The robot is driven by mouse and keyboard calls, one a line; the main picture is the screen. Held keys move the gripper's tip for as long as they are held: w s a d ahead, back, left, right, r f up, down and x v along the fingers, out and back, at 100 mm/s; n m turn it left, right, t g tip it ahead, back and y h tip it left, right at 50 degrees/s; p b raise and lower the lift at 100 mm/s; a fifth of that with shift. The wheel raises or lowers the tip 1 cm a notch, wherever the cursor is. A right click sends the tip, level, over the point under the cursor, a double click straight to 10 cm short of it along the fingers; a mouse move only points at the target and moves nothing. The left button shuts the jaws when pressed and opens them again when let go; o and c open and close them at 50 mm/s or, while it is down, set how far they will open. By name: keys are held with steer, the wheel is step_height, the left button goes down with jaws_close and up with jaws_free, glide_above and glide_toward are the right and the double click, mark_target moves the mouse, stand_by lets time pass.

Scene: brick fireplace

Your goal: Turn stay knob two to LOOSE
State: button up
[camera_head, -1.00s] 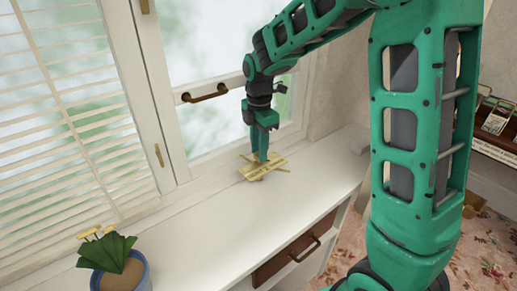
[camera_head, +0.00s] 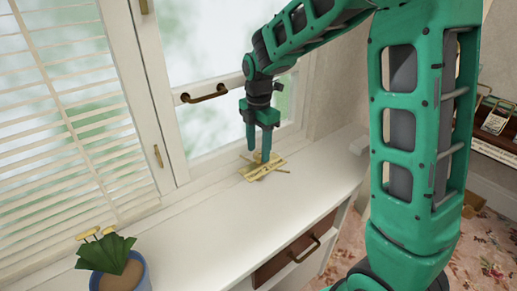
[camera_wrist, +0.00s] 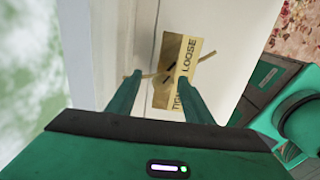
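A tan plate (camera_head: 275,162) lies on the white sill below the window, with thin sticks or arms jutting from its sides. The wrist view also shows this plate (camera_wrist: 193,62), with the word LOOSE at its upper end and what looks like TIGHT at its lower end. Small dark marks (camera_wrist: 171,75) lie in the plate's middle; which is stay knob two I cannot tell. My gripper (camera_head: 259,157) points down just over the plate. Its fingers (camera_wrist: 159,79) are spread apart with nothing between them that I can see held. Whether they touch the plate is unclear.
A potted plant (camera_head: 113,262) stands at the near left. The window frame with a brown handle (camera_head: 204,93) is close behind my gripper. The middle of the sill is clear.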

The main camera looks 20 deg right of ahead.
mark_target(258, 153)
steer(key=shift+s, duration=0.15)
step_height(258, 153, up, 11)
steer(key=shift+f, duration=0.2)
stand_by(0.4)
steer(key=s+d+m, duration=1.3)
steer(key=s, duration=0.1)
steer(key=s+d+f+m, duration=0.2)
steer(key=s+f+m, duration=0.1)
steer(key=s+m, duration=0.4)
steer(key=s+d+f+m, duration=0.2)
steer(key=s+f+m, duration=0.1)
steer(key=s+m, duration=0.5)
steer(key=s, duration=0.3)
steer(key=shift+d, duration=0.35)
